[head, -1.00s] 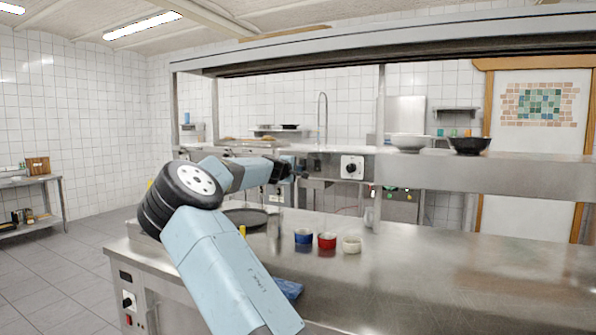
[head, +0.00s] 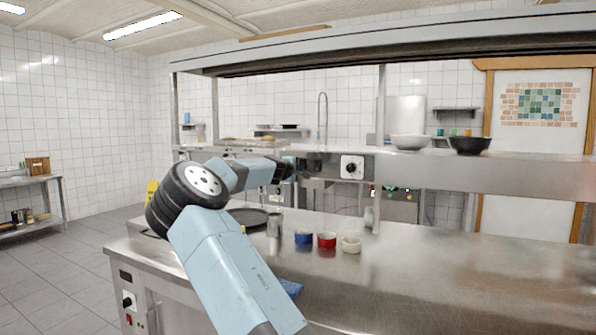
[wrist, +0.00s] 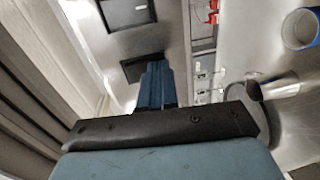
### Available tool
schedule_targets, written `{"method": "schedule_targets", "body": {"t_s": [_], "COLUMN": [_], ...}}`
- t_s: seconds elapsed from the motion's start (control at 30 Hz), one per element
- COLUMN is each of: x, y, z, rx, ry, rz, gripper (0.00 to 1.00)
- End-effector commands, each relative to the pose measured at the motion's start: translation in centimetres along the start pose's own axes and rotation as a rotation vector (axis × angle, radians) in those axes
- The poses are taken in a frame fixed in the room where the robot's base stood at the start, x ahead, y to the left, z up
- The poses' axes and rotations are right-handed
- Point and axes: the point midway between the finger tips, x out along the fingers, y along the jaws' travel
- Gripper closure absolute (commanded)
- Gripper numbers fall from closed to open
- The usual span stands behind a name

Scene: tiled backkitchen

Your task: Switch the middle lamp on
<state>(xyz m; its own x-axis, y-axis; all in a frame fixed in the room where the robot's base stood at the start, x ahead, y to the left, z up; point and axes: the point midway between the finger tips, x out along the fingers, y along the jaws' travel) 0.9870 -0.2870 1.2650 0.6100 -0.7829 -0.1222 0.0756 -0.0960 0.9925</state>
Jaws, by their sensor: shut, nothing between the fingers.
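No lamp can be clearly made out in these frames. A white control plate with a round black knob (head: 352,167) is on the front of the steel shelf rail in the head view. My gripper (head: 291,166) is left of that plate, near a dark panel (head: 315,163) on the same rail. In the wrist view my blue gripper fingers (wrist: 154,70) are shut together and empty. Their tips overlap the edge of a black square panel (wrist: 138,68); contact cannot be told. A second dark panel (wrist: 127,12) lies beyond it.
Blue (head: 304,237), red (head: 327,240) and cream (head: 351,244) cups stand on the steel counter (head: 450,265) below. A white bowl (head: 410,142) and a black bowl (head: 469,145) stand on the shelf. A post (head: 381,120) rises right of the knob plate. The counter's right side is clear.

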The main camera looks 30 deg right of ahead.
Motion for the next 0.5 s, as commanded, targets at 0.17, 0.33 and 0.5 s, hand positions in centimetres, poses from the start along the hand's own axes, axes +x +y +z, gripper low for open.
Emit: {"method": "schedule_targets", "body": {"t_s": [0.17, 0.33, 0.5], "x": [-1.2, -3.2, -5.6], "y": [-0.5, -1.2, -1.8], "z": [0.2, 0.7, 0.6], "rx": [-0.001, 0.000, 0.001], "ry": [-0.006, -0.017, -0.017], "rz": [0.000, -0.001, -0.001], "gripper": [1.00, 1.00, 1.00]}}
